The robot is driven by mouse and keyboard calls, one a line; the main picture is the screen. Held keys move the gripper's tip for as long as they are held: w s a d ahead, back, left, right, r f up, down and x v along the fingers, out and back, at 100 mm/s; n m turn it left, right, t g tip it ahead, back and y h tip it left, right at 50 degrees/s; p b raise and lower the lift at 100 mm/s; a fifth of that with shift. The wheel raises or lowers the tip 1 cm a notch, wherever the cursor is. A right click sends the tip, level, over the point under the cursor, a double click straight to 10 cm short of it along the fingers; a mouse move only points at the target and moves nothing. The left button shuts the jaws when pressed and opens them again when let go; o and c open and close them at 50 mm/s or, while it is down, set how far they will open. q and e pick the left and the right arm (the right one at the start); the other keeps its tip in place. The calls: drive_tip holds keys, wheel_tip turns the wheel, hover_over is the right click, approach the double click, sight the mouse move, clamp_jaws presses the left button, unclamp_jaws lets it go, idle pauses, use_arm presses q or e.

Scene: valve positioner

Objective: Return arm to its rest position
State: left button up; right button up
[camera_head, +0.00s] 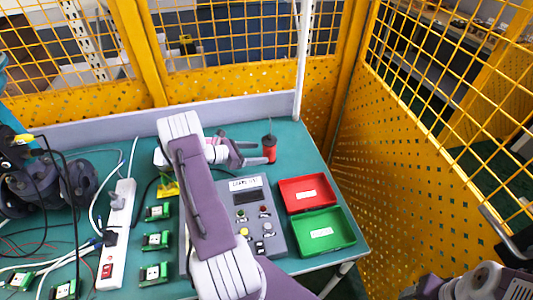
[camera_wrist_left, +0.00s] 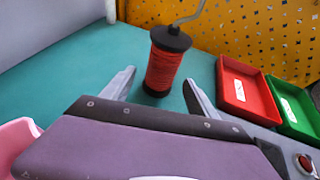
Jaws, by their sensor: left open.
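My left arm reaches across the middle of the head view, over the teal table. My left gripper (camera_head: 252,152) is open, its fingers pointing right toward a red spool (camera_head: 269,150) with black ends. In the left wrist view the upright spool (camera_wrist_left: 164,66) stands just beyond and between the spread fingertips (camera_wrist_left: 158,86). I see no clear contact, and nothing is held. A thin bent rod sticks up from the spool's top. My right gripper (camera_head: 425,287) shows only partly at the bottom right edge, away from the table; its fingers are unclear.
A grey control box (camera_head: 254,195) sits under and beside my left forearm. Red (camera_head: 307,205) and green (camera_head: 347,238) trays lie to its right. Several green modules (camera_head: 155,241), a white power strip (camera_head: 118,225) and a dark valve assembly (camera_head: 40,190) stand left. Yellow mesh fencing (camera_head: 420,140) encloses the table.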

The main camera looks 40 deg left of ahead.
use_arm(q)
drive_tip(key=shift+s+a+r, duration=0.1)
drive_tip(key=shift+s+r, duration=0.05)
drive_tip(key=shift+s, duration=0.05)
